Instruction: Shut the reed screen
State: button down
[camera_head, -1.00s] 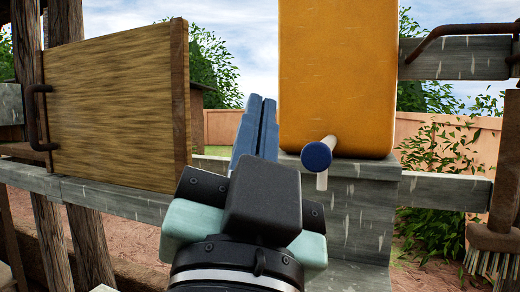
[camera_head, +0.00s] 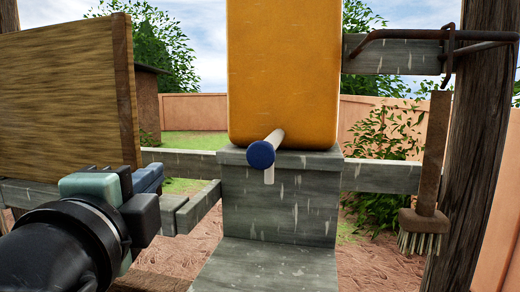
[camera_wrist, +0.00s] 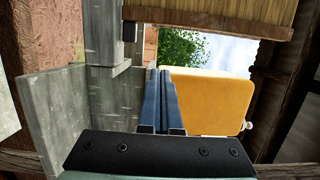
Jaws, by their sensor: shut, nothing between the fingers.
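The reed screen (camera_head: 65,105), a straw-coloured panel with a brown wooden edge, stands upright at the left of the head view. Its left side is out of frame there. In the wrist view, which is turned on its side, the reed screen (camera_wrist: 235,10) fills the top right. My gripper (camera_head: 150,178) is in front of the screen's lower right corner in the head view, its blue fingers pointing right. In the wrist view, the blue fingers of my gripper (camera_wrist: 162,75) lie together with nothing between them. I see no clear contact with the screen.
An orange container (camera_head: 285,70) with a blue-ended tap (camera_head: 262,154) stands on a grey ledge (camera_head: 280,200) right of my gripper. A short grey beam (camera_head: 195,207) juts out near my fingers. A brush (camera_head: 425,215) hangs beside a dark post (camera_head: 480,130) at the right.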

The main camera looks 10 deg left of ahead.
aim_at(139, 164)
jog(key=w+p, duration=0.1)
jog(key=w, duration=0.1)
jog(key=w+a+p, duration=0.1)
jog(key=w, duration=0.2)
jog(key=shift+w+a+r, duration=0.1)
jog(key=shift+w+r, duration=0.05)
jog(key=shift+w, duration=0.1)
jog(key=shift+a+p, duration=0.95)
jog(key=shift+a, duration=0.9)
